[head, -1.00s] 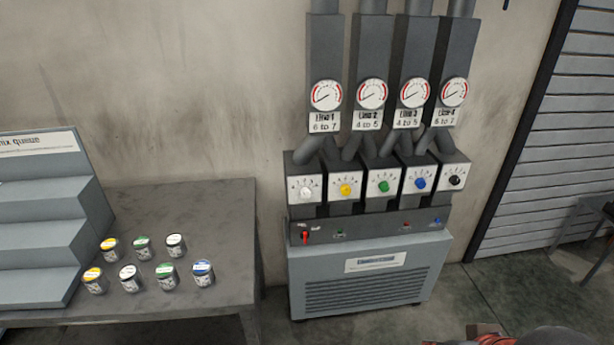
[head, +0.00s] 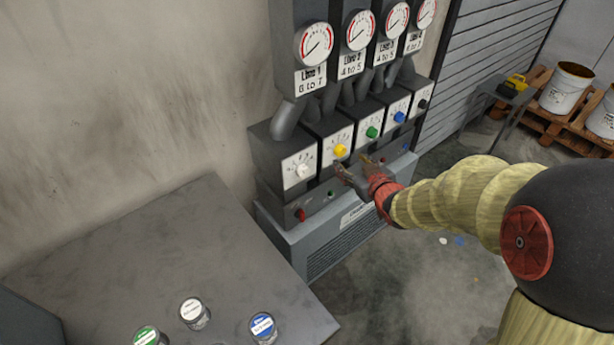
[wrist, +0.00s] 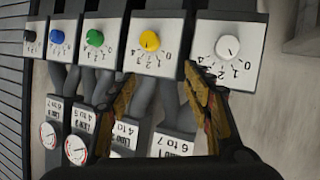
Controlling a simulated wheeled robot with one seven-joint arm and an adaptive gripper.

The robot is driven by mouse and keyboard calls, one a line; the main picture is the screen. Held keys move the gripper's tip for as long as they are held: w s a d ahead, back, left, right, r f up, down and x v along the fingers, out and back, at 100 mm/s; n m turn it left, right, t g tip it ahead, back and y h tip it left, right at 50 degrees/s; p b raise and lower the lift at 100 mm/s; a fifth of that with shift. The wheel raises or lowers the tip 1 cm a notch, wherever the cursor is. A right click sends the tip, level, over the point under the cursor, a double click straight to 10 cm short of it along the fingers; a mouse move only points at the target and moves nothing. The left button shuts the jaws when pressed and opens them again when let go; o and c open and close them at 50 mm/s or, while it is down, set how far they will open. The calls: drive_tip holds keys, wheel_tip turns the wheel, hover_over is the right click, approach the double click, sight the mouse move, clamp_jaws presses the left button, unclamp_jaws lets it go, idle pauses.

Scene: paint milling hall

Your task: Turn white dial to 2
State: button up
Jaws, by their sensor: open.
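The white dial (head: 302,171) is a round knob on a white plate, the leftmost of the row on the machine. In the wrist view the white dial (wrist: 228,47) is at the upper right, upside down, with numbers around it including 0, 1 and 2; I cannot read its setting surely. My gripper (head: 357,168) is open and empty in front of the panel, right of the white dial and below the yellow dial (head: 340,151). In the wrist view the fingers of my gripper (wrist: 160,85) are spread wide, with the right finger near the lower left of the white dial's plate.
Green (head: 372,132), blue (head: 399,117) and black (head: 422,104) dials continue the row rightward. Gauges hang above. A red switch (head: 300,214) sits below the white dial. A table (head: 190,250) with paint cans stands at the left front.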

drive_tip(key=w+a+f+n+y, duration=0.1)
drive_tip(key=a+f+y, duration=0.2)
drive_tip(key=a+f, duration=0.15)
drive_tip(key=n+t+y, duration=0.1)
drive_tip(key=t+y, duration=0.1)
drive_tip(key=y, duration=0.2)
approach(306, 175)
drive_tip(key=w, duration=0.1)
drive_tip(key=b+x, duration=0.1)
drive_tip(key=x, duration=0.2)
drive_tip(key=b+x, duration=0.1)
drive_tip(key=x, duration=0.3)
drive_tip(key=shift+a+r, duration=0.2)
drive_tip(key=shift+a, duration=0.25)
drive_tip(key=shift+w+a+r, duration=0.1)
drive_tip(key=shift+w, duration=0.1)
drive_tip(key=shift+c, duration=1.1)
drive_tip(key=c, duration=0.9)
